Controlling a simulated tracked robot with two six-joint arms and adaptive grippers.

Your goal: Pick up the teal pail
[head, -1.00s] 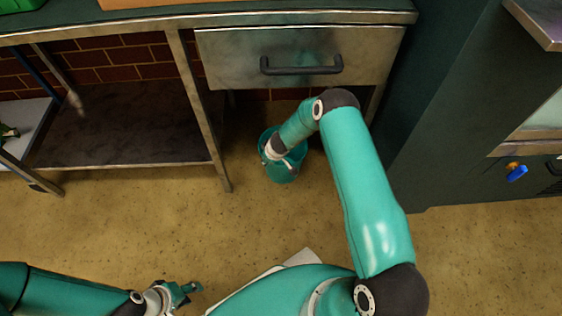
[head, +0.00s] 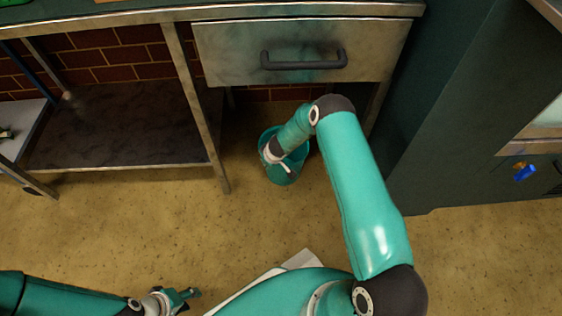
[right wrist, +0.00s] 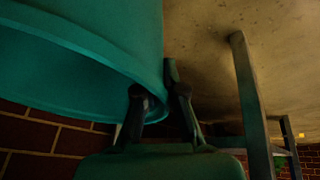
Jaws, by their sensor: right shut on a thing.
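The teal pail (head: 283,176) is below the drawer, near the floor, in the head view. In the right wrist view the pail (right wrist: 90,55) fills the upper left, with its curved rim close to the fingers. My right gripper (right wrist: 160,95) is shut on the pail at its rim. In the head view my right forearm hides part of the pail, and I cannot tell whether its base touches the floor. My left gripper (head: 190,299) is open and empty at the lower left, well away from the pail.
A metal drawer (head: 220,52) with a dark handle hangs above the pail. A table leg (head: 197,110) stands just left of it, and a dark green cabinet (head: 445,110) stands to the right. The floor (head: 130,225) in front is mostly clear.

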